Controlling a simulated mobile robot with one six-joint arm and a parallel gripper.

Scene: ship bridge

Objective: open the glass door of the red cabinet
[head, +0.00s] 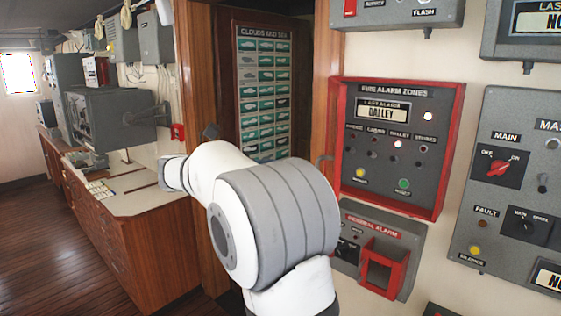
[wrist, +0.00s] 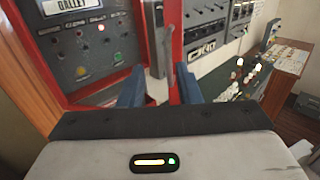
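The red cabinet (head: 447,150) is on the wall right of the wooden door post, framing a grey panel headed "Fire Alarm Zones". Its glass is hard to make out, and I cannot tell whether the door is fully shut. In the wrist view, the red cabinet frame (wrist: 176,32) runs close behind my gripper (wrist: 160,88). The two blue fingers stand apart, so it is open. A grey upright bar (wrist: 168,60), seemingly the door handle, shows between them; I cannot tell whether they touch it. My arm hides the gripper in the head view.
A general alarm box (head: 380,222) with a red guard sits below the cabinet. A grey main switch panel (head: 515,185) is to its right. A wooden counter (head: 150,240) stands at left, with open floor (head: 50,240) beside it.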

